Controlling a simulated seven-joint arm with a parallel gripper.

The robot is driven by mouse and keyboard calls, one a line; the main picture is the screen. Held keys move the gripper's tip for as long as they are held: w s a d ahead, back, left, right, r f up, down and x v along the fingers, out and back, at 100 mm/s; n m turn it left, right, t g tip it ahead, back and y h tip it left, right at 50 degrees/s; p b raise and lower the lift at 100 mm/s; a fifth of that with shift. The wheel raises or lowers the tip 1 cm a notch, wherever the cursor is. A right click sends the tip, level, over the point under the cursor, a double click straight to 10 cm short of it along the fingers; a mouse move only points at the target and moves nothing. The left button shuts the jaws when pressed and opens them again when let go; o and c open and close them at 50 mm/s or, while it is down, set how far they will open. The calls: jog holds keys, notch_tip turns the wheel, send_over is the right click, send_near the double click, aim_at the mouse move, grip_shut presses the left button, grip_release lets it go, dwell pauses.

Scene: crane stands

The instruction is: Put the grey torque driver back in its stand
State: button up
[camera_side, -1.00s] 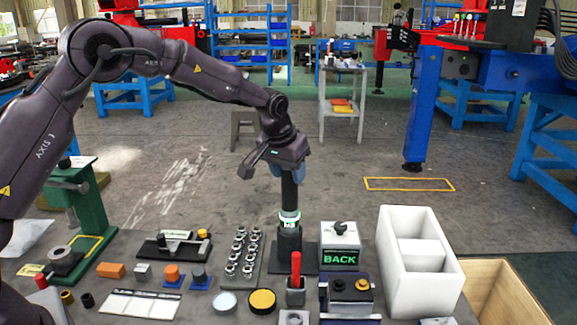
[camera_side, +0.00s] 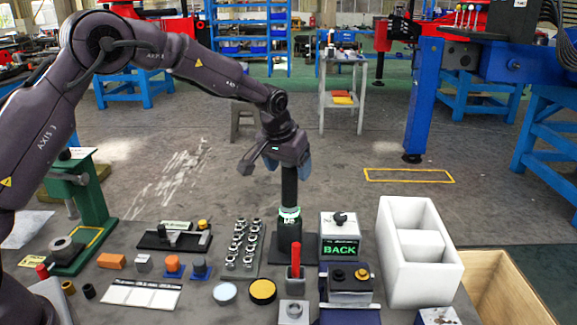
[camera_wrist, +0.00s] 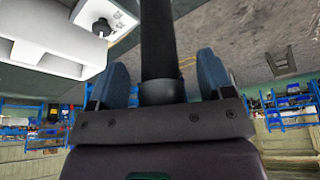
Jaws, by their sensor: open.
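The torque driver (camera_side: 289,190) is a dark upright cylinder with a pale, green-lit ring low on it. It stands upright in its black stand (camera_side: 289,247); the lower end is hidden in the stand. In the wrist view the dark shaft (camera_wrist: 158,45) runs between my fingers. My gripper (camera_side: 288,170) is at the top of the driver, its blue fingers apart on either side. In the wrist view my gripper (camera_wrist: 165,78) is open, with a gap visible beside the shaft.
A box with a lit "BACK" sign (camera_side: 340,249) stands right of the stand. A rack of several metal fittings (camera_side: 243,246) is at its left. A red-handled tool (camera_side: 295,259) stands in front. A white bin (camera_side: 418,265) is farther right.

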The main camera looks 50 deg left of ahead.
jog(key=shift+v, duration=2.45)
jog(key=v, duration=1.3)
jog(key=s+d+f+m+t, duration=0.1)
jog(key=s, duration=1.3)
jog(key=s+d+f+m+h, duration=0.1)
jog(key=s+f+m, duration=0.1)
jog(key=s, duration=1.3)
jog(key=shift+d+t, duration=0.3)
jog(key=shift+t, duration=0.1)
jog(key=shift+f, duration=0.1)
